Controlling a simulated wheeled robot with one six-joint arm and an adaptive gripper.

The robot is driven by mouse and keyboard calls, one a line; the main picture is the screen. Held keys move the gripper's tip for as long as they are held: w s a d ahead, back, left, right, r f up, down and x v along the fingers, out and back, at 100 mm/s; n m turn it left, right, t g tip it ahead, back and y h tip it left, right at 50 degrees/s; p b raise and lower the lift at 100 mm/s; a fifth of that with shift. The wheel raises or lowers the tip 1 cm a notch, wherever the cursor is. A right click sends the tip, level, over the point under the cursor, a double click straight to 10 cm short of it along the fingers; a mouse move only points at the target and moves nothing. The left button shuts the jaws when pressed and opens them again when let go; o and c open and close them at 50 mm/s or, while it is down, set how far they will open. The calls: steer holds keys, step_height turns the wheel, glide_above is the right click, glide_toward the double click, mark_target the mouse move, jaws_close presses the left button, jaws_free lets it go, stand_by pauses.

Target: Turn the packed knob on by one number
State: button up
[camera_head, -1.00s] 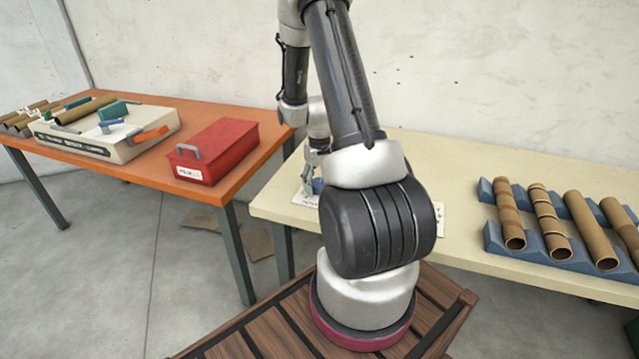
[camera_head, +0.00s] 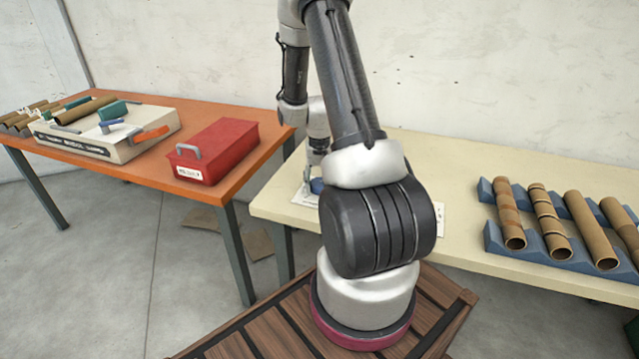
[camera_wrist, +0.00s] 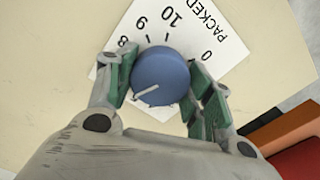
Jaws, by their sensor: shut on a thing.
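The packed knob is a round blue knob (camera_wrist: 160,72) on a white card (camera_wrist: 232,42) marked "PACKED". In the wrist view the numbers 8, 9, 10 and 0 show around its far side, the 8 close to the left finger. A pale line on the knob top points to the lower left of the picture. My gripper (camera_wrist: 163,66) is shut on the knob, with a green-padded finger on each side. The numbers on the near side are hidden by my gripper. In the head view the knob (camera_head: 317,186) shows small, partly behind my arm.
The card lies on a cream table (camera_head: 470,180). Cardboard tubes (camera_head: 590,230) rest on blue cradles (camera_head: 497,240) at its right. An orange table (camera_head: 235,185) at the left holds a red box (camera_head: 218,150) and a pale winder machine (camera_head: 120,150).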

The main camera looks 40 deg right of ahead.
mark_target(320, 182)
steer(key=shift+m, duration=0.7)
steer(key=o, duration=1)
step_height(320, 182, up, 12)
steer(key=shift+r, duration=0.1)
stand_by(0.3)
